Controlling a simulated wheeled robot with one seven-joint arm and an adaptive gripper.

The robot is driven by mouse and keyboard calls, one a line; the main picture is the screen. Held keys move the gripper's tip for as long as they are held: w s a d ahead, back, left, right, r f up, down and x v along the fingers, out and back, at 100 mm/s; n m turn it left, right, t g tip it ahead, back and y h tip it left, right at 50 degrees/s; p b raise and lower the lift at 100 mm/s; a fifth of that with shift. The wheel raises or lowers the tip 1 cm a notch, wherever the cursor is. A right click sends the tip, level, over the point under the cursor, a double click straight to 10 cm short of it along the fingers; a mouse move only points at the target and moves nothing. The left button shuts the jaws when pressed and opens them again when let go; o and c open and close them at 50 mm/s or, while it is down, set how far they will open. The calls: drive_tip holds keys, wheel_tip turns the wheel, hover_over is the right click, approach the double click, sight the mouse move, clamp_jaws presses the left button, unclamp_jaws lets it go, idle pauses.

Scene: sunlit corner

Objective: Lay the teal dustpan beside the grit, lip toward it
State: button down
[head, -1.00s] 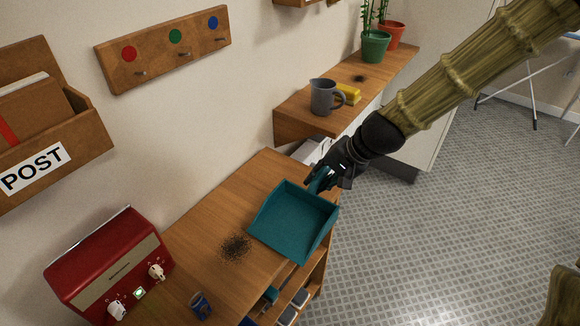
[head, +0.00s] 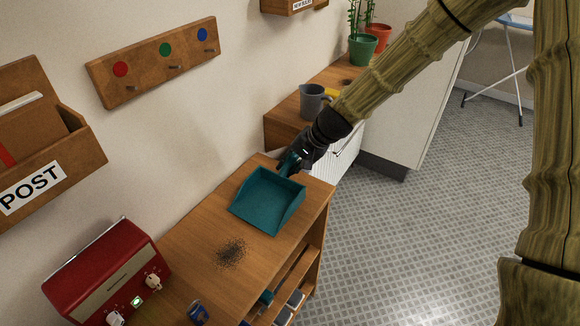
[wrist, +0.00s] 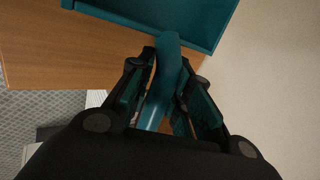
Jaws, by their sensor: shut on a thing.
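The teal dustpan (head: 266,201) is over the wooden cabinet top, its open lip facing the dark grit (head: 231,253) with a strip of bare wood between them. I cannot tell whether the pan touches the wood. My gripper (head: 292,163) is shut on the dustpan's handle at the pan's far end. In the wrist view the handle (wrist: 163,80) runs between the two fingers, and the pan's back wall (wrist: 165,15) shows at the top. The grit is not seen in the wrist view.
A red radio (head: 108,273) and a small blue tin (head: 198,313) stand near the grit. A grey jug (head: 313,101) stands on the farther shelf behind my gripper. The cabinet's right edge drops to open shelves (head: 290,290) and the tiled floor.

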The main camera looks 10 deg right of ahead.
drive_tip(key=shift+f, duration=0.75)
drive_tip(key=shift+d+f, duration=0.1)
drive_tip(key=c, duration=1.3)
unclamp_jaws()
drive_tip(key=shift+v, duration=0.8)
drive_tip(key=shift+b+v, duration=0.35)
drive_tip(key=shift+v, duration=4.95)
